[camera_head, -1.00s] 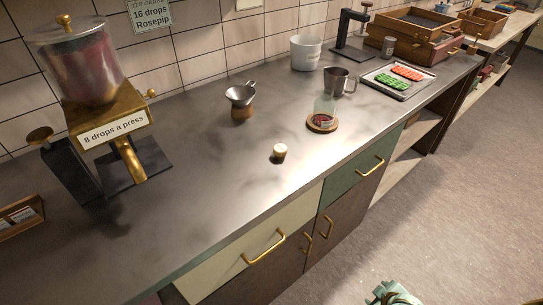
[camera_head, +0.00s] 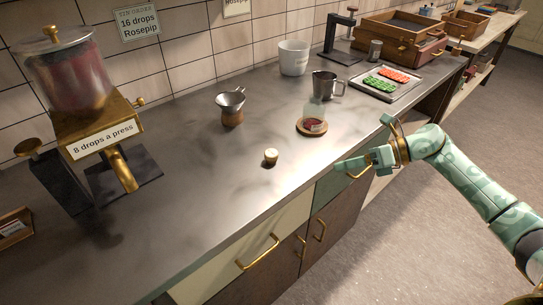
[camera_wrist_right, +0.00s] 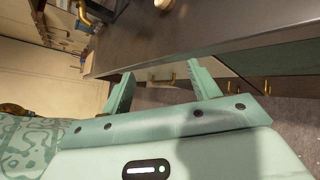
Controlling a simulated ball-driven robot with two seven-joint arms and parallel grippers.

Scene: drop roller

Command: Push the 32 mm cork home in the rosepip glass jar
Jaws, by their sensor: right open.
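The cork (camera_head: 270,157) stands alone on the counter in the head view, a short tan plug with a pale top. The small glass jar (camera_head: 313,117) stands behind it to the right on a round wooden base (camera_head: 311,132), with dark red drops low inside. Its mouth appears uncovered. My right gripper (camera_head: 354,164) is in front of the counter's edge by the green drawer, to the right of the cork and apart from it. In the right wrist view my right gripper (camera_wrist_right: 161,86) has its two fingers spread and nothing between them. My left gripper is not in view.
The drop dispenser (camera_head: 85,100) stands at the left. A funnel on a wooden stand (camera_head: 231,110), a metal mug (camera_head: 327,86), a white pot (camera_head: 294,58) and a sweets tray (camera_head: 373,90) stand farther back. The counter around the cork is clear.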

